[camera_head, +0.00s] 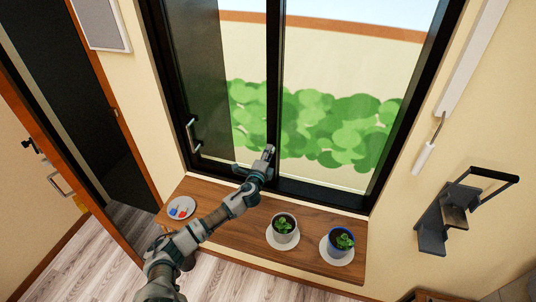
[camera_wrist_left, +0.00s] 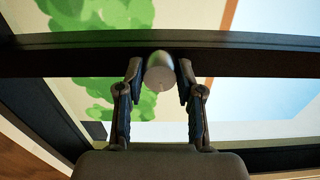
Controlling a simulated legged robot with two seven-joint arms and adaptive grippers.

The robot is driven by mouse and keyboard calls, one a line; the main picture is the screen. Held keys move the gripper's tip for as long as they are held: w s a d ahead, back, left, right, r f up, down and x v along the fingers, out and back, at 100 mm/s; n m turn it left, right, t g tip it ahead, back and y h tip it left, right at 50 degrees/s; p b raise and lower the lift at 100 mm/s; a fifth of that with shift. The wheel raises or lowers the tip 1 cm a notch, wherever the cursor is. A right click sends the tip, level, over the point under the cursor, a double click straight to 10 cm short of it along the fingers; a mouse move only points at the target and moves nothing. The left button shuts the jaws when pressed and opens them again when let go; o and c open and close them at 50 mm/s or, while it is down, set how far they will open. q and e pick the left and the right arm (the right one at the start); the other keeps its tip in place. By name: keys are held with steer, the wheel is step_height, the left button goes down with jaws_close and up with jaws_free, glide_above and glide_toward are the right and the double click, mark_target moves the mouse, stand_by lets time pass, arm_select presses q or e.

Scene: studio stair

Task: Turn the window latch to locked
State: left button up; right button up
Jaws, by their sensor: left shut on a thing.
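The window latch (camera_wrist_left: 159,72) is a rounded grey metal piece on the dark window bar (camera_wrist_left: 60,61) in the wrist view. My left gripper (camera_head: 268,154) reaches up to the middle bar of the black-framed window (camera_head: 274,60) in the head view. In the wrist view the fingers of the left gripper (camera_wrist_left: 160,84) stand on either side of the latch and are shut on it. In the head view the latch is small and mostly hidden by the gripper, so its angle is hard to tell. My right gripper is not in view.
Below the window is a wooden sill (camera_head: 230,232) with a plate of small coloured things (camera_head: 181,208), a white potted plant (camera_head: 284,229) and a blue potted plant (camera_head: 340,242). A pull handle (camera_head: 193,136) is on the left pane. A dark wall bracket (camera_head: 440,222) is at right.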

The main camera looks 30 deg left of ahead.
arm_select(q)
steer(key=shift+f+m, duration=0.25)
steer(key=shift+m, duration=0.75)
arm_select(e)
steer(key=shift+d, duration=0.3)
arm_select(q)
steer(key=o, duration=0.9)
steer(key=shift+o, duration=1.2)
steer(key=shift+w+a, duration=0.1)
steer(key=shift+w, duration=0.05)
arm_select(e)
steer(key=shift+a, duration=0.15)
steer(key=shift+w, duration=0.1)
arm_select(q)
steer(key=v, duration=1.2)
